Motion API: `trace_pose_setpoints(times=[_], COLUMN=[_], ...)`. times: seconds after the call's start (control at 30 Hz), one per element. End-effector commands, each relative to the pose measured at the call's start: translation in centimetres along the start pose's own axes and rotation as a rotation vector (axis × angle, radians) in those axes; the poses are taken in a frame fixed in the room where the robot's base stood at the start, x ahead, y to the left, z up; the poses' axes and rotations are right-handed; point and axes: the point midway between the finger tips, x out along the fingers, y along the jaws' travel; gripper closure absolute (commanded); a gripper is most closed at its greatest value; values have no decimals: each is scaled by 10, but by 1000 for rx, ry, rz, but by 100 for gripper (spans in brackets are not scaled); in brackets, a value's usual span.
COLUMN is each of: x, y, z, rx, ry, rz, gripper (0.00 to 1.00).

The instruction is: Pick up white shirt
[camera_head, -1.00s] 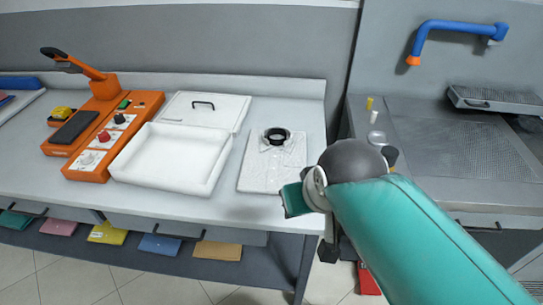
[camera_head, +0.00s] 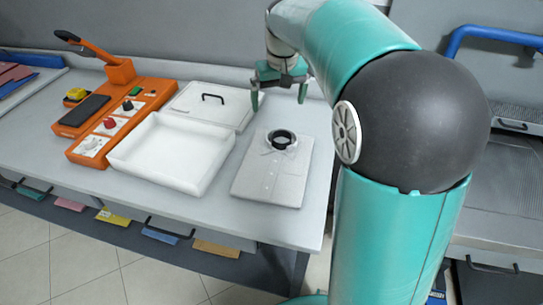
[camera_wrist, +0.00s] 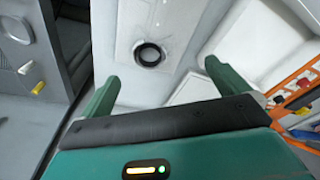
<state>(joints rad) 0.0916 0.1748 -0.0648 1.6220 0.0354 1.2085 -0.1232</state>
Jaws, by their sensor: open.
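The white shirt (camera_head: 270,181) lies folded flat on the counter, to the right of the white tray. Its collar has a black ring (camera_head: 282,139) in it. In the wrist view the shirt (camera_wrist: 181,22) shows at the top, beyond my fingers, with its dark ring collar (camera_wrist: 149,55). My gripper (camera_head: 278,99) is open and empty. It is above the back of the counter, behind the shirt's collar end, and apart from it. In the wrist view the two green fingers of my gripper (camera_wrist: 158,80) are spread wide, with the collar between them in the picture.
A white open tray (camera_head: 160,184) stands left of the shirt, with a white lid (camera_head: 200,92) with a black handle behind it. An orange machine (camera_head: 84,148) with a lever is farther left. A blue pipe (camera_head: 500,35) and metal sink area are at right.

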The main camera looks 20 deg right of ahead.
Motion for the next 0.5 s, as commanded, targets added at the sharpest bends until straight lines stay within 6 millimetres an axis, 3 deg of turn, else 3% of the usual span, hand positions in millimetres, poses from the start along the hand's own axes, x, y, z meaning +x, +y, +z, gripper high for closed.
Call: trace_pose_setpoints(times=[0.03, 0.2, 0.5], x=[14, 51, 86], y=[10, 30, 44], z=[-16, -54, -73], rx=[8, 16, 14], ry=[-26, -94, -141], rz=[3, 6, 7], gripper=[0, 0, 0])
